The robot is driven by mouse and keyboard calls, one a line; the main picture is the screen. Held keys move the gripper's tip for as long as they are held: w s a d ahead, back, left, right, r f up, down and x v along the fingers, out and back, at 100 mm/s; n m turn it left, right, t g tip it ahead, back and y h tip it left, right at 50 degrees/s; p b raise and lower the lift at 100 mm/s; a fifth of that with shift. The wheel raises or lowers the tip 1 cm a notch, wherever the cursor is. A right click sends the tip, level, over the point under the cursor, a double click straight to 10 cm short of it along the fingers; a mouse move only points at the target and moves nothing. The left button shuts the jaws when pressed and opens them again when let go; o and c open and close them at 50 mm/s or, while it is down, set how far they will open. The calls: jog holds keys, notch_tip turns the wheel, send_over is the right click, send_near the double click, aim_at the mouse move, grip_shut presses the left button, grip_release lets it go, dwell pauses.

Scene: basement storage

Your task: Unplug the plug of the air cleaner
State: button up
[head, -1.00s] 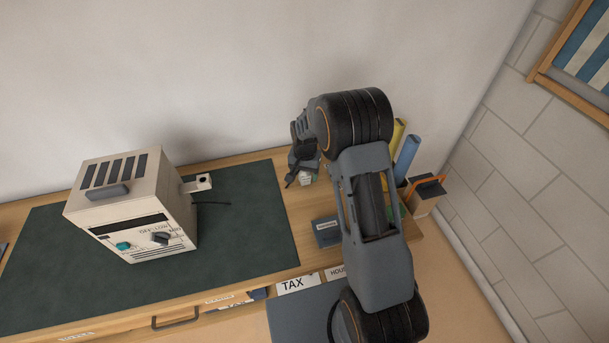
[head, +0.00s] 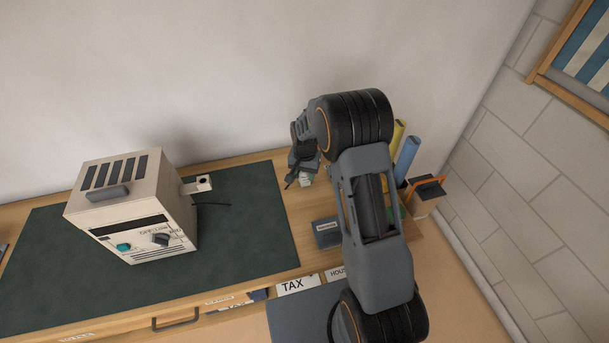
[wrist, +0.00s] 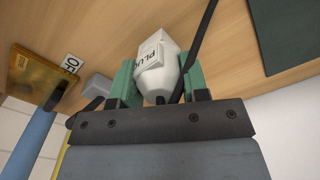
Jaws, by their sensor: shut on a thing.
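The air cleaner (head: 125,200), a beige box with dark top slots, a green button and a dark knob, stands on the dark green mat at the left. My gripper (head: 303,168) is at the back right of the bench, beyond the mat. In the wrist view my gripper (wrist: 158,72) has its green fingers shut on the white plug (wrist: 160,55), labelled PLUG. Its dark cord (wrist: 203,40) runs past the fingers. No socket shows around the plug's far end; wood lies behind it. The plug shows only partly in the head view (head: 305,180).
A small dark labelled box (head: 327,232) sits on the bench right of the mat (head: 255,225). Yellow and blue rolls (head: 407,160) and an orange-handled box (head: 426,195) stand at the right end. The wall is close behind my gripper. The mat's right part is clear.

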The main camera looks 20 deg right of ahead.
jog(key=shift+r+p, duration=0.35)
jog(key=shift+r, duration=0.3)
jog(key=shift+r+p, duration=0.75)
jog(key=shift+r, duration=0.45)
